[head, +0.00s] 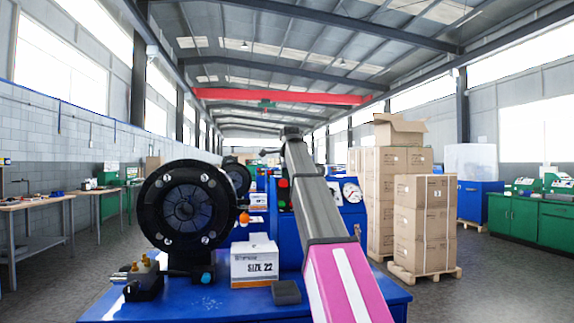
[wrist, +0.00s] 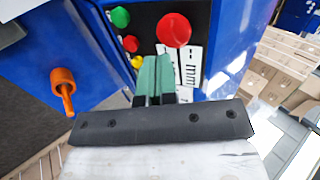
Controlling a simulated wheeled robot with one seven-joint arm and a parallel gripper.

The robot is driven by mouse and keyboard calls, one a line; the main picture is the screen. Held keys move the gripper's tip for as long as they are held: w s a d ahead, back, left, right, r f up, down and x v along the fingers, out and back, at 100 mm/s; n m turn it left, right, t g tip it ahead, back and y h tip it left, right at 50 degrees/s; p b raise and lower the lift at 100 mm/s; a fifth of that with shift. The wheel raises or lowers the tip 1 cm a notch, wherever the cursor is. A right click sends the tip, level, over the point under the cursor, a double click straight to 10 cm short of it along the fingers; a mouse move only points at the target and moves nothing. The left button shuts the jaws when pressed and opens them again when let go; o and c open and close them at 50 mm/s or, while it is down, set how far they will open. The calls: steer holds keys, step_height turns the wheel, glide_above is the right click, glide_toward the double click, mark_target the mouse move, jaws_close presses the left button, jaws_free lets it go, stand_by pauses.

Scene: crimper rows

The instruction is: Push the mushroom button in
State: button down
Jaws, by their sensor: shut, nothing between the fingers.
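The mushroom button (wrist: 174,30) is a large round red cap on the dark panel of the blue machine, at the top centre of the wrist view. My gripper (wrist: 155,62) shows as two green fingers pressed together, with nothing between them. In the picture, its tips lie just below and left of the red cap. I see a gap in the picture between tips and cap, but cannot tell the depth between them. In the head view, my arm covers much of the panel, and I cannot make out the fingertips there.
A green button (wrist: 120,17), a smaller red button (wrist: 131,44) and a yellow button (wrist: 137,61) sit left of the cap. An orange knob (wrist: 64,88) sticks out at left. A SIZE 22 box (head: 254,262) stands on the blue bench. Stacked cartons (head: 424,225) stand at right.

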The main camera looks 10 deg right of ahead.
mark_target(284, 181)
steer(key=shift+w+f, duration=0.35)
steer(key=shift+w, duration=0.25)
steer(key=shift+w+f, duration=0.35)
steer(key=shift+w, duration=0.2)
steer(key=shift+w+f, duration=0.4)
steer(key=shift+w, duration=0.15)
steer(key=shift+w+f, duration=0.55)
steer(key=shift+w, duration=0.2)
steer(key=shift+s+d+r, duration=0.1)
steer(key=shift+s+r, duration=0.15)
steer(key=shift+s, duration=0.05)
steer(key=s+v, duration=0.1)
steer(key=v, duration=1.2)
steer(key=shift+s+f, duration=0.15)
steer(key=shift+s, duration=0.1)
